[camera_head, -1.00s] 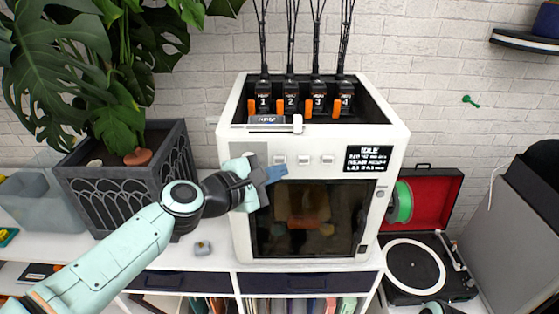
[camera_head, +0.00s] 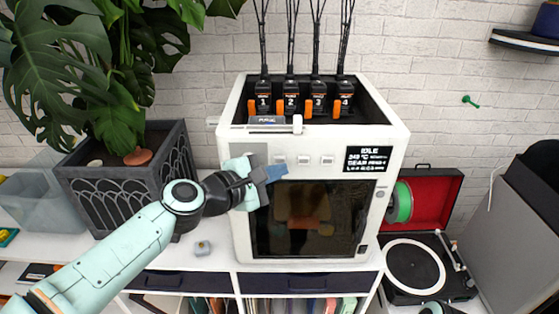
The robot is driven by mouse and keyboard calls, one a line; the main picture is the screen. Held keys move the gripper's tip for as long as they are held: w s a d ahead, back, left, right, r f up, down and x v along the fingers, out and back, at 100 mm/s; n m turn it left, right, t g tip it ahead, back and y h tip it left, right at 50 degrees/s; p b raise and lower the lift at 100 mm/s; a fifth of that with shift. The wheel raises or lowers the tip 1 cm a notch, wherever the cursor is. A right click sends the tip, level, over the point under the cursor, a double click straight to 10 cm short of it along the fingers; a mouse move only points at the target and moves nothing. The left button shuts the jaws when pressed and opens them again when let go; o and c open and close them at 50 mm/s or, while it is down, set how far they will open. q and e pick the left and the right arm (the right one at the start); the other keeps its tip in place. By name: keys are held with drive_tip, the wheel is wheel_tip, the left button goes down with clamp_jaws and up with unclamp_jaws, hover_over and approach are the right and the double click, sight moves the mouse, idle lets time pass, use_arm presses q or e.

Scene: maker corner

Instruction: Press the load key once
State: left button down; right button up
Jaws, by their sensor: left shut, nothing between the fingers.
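The white printer (camera_head: 395,215) stands on the white cabinet with a dark glass door. Three small pale keys sit in a row on its front above the door: a left key (camera_head: 280,160), a middle key (camera_head: 303,160) and a right key (camera_head: 327,160). Their labels are too small to read. The screen (camera_head: 367,159) at right reads IDLE with a temperature line under it. My left gripper (camera_head: 277,174) is shut and empty, its blue-grey tips just below the left key. I cannot tell whether they touch the printer front.
Several numbered black feeders with orange tabs (camera_head: 308,109) stand in the printer's open top. A dark planter (camera_head: 105,190) with a big plant is at left. A turntable (camera_head: 415,270) with a raised red lid is at right. A small grey object (camera_head: 203,248) lies on the cabinet top.

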use_arm(q)
drive_tip(key=shift+w, duration=0.3)
drive_tip(key=shift+w, duration=0.35)
idle(0.5)
drive_tip(key=shift+s, duration=0.8)
drive_tip(key=s+b, duration=0.1)
drive_tip(key=s, duration=0.4)
idle(0.5)
idle(0.4)
